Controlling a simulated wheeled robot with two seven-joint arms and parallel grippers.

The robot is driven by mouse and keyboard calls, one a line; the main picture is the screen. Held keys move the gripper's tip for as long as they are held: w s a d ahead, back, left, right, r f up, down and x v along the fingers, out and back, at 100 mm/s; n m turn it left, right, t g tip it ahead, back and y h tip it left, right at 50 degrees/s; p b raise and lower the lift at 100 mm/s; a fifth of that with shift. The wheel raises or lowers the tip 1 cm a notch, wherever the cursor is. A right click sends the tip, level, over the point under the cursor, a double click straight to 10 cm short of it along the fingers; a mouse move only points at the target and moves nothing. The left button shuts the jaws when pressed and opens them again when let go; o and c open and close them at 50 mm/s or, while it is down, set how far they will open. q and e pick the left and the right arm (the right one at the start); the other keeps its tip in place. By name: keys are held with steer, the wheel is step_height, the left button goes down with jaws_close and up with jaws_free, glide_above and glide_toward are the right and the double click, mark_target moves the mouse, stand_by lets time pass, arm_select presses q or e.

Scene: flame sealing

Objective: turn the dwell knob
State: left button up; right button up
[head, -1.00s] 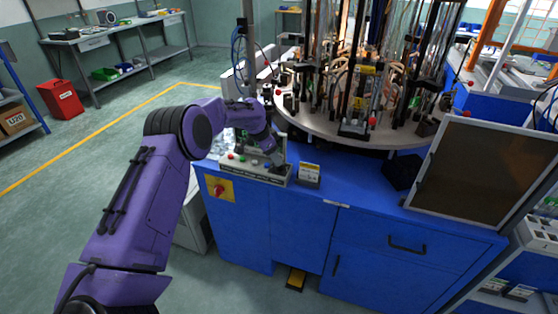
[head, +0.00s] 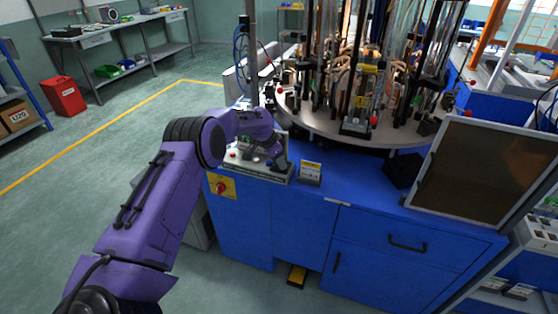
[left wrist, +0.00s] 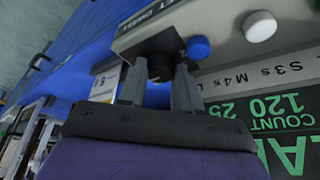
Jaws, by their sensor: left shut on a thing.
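My right gripper is not in view.
The panel sits on a blue cabinet (head: 300,215). A round machine table (head: 350,135) with glass tubes and fixtures rises behind. A dark framed screen (head: 470,170) stands at the right.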

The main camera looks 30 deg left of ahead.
arm_select(q)
steer(key=n+p, duration=0.1)
steer(key=n, duration=0.1)
steer(key=n+y+p, duration=0.1)
steer(key=n, duration=0.1)
steer(key=shift+d+r+t+y, duration=0.1)
steer(key=shift+r+t+y, duration=0.1)
steer(key=shift+t+y, duration=0.1)
steer(key=n+y+p, duration=0.1)
steer(key=n, duration=0.2)
steer(key=shift+d, duration=0.1)
steer(key=shift+f+n+y, duration=0.1)
steer(key=shift+n+y, duration=0.3)
steer(key=shift+n, duration=0.5)
steer(key=shift+d+n+y, duration=0.15)
steer(key=shift+n+y, duration=0.25)
steer(key=shift+n, duration=0.8)
steer(key=shift+w+n+g+y, duration=0.1)
steer(key=shift+n+g+y, duration=0.35)
steer(key=shift+n, duration=0.85)
steer(key=o, duration=0.8)
steer(key=shift+c, duration=0.2)
